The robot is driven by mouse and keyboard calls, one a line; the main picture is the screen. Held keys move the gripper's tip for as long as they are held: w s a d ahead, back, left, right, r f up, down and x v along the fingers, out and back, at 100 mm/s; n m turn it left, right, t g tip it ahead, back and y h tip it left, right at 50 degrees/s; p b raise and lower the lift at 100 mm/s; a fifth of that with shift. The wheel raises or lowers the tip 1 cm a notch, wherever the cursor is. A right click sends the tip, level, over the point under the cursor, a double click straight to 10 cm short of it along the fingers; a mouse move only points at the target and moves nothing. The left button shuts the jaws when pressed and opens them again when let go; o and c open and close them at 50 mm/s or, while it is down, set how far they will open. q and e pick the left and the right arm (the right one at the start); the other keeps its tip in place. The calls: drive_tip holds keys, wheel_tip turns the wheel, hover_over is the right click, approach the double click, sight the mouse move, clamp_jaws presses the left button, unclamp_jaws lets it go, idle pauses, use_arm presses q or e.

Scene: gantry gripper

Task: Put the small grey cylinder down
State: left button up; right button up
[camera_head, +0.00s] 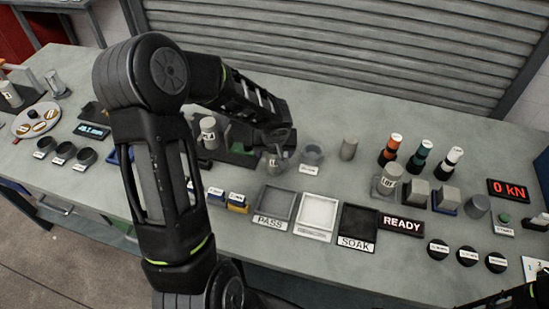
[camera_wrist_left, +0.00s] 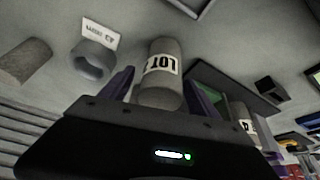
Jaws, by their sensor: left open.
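A small grey cylinder with a white LOT label (camera_wrist_left: 160,75) stands between the spread purple fingers of my left gripper (camera_wrist_left: 158,92) in the left wrist view. In the head view the cylinder (camera_head: 274,161) is under my left gripper (camera_head: 275,143), partly covered by it. The gripper is open around the cylinder, which appears to stand on the bench; its base is not clearly seen. A plain grey cylinder (camera_head: 349,148) stands to the right, apart from the gripper. My right gripper's fingers are not in view.
A grey ring holder (camera_head: 311,155) stands just right of the gripper. The PASS tray (camera_head: 262,222), a white tray (camera_head: 332,216) and the SOAK tray (camera_head: 357,243) lie nearer the front edge. Colored-top bottles (camera_head: 390,148) and a larger LOT cylinder (camera_head: 386,180) stand further right.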

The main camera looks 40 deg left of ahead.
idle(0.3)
use_arm(q)
clamp_jaws()
idle(0.6)
